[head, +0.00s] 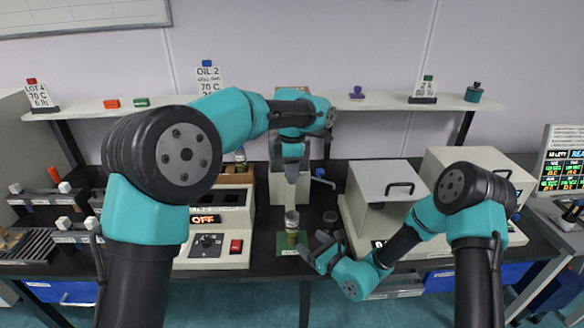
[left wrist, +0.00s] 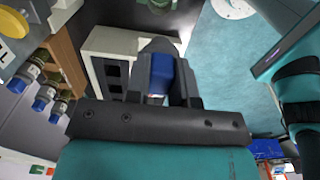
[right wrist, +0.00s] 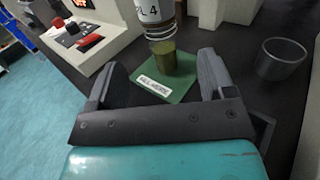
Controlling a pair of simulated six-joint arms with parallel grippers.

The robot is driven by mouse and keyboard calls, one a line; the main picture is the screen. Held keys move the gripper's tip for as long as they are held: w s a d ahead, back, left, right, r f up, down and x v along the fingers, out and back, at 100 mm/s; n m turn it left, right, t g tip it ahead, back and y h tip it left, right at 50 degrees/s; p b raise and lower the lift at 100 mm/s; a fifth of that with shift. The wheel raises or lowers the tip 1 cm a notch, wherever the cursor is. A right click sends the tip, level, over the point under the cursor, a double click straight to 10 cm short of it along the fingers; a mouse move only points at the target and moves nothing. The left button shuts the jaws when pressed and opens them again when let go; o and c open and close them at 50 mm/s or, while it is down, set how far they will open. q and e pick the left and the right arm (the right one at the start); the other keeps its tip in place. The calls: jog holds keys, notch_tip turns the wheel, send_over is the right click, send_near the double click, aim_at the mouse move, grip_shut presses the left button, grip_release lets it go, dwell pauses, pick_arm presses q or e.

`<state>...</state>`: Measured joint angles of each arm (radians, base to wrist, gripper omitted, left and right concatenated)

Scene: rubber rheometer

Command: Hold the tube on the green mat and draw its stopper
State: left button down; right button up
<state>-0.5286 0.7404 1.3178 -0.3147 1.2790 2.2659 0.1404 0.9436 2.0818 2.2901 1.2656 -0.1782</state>
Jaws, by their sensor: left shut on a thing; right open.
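The tube (head: 292,238) stands upright on the green mat (head: 284,248) at the table's front. In the right wrist view the tube (right wrist: 163,54) shows greenish contents and a white label; its top is cut off. I cannot tell whether the stopper sits in it. My left gripper (head: 291,168) is above and behind the tube, pointing down. In the left wrist view it is shut on a small blue thing (left wrist: 161,74), partly hidden by the fingers. My right gripper (head: 318,246) is open, low beside the mat. Its fingers lie either side of the tube's line, short of it.
A dark cup (right wrist: 282,60) stands right of the mat. The heater with the OFF display (head: 205,240) is on the left and a white box with a handle (head: 385,195) on the right. A wooden rack (left wrist: 68,60) holds several tubes. A white stand (head: 278,188) is behind the mat.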

jog(key=shift+v, duration=1.4)
jog(key=shift+s, duration=0.1)
